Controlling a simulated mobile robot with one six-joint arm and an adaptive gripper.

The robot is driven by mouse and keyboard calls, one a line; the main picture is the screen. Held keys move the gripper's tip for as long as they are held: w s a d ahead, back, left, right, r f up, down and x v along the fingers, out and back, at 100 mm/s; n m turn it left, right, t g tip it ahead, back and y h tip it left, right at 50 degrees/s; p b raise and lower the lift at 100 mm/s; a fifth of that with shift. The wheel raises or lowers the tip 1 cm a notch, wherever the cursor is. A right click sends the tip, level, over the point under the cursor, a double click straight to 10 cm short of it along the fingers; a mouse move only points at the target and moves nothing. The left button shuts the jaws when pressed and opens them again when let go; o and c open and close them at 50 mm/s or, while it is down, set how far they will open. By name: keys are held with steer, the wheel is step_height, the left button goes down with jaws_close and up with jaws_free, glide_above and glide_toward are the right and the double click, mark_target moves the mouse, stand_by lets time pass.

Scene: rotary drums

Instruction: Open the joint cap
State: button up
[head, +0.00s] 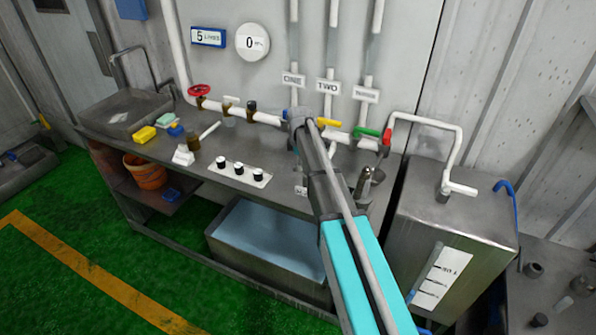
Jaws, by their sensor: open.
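A white horizontal pipe (268,117) runs along the wall above the steel bench. It carries a red wheel valve (199,91), brass-and-dark fittings (251,106), a yellow lever (329,122) and a green lever (368,132). Which part is the joint cap I cannot tell. My arm reaches in from the lower right. My gripper (297,148) is at its far end, in front of the pipe, left of the yellow lever. It is open, its fingers small and partly hidden by my wrist. I see nothing held. Contact with the pipe is unclear.
The steel bench (213,152) bears a knob panel (240,174), small bottles and sponges. A steel tank (459,215) with a bent white pipe stands at the right. A water-filled trough (262,245) sits below the bench. Green floor is free at the lower left.

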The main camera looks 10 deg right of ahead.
steer(key=shift+f+b, duration=0.45)
steer(key=shift+f, duration=0.3)
jaws_close()
steer(key=shift+a, duration=0.15)
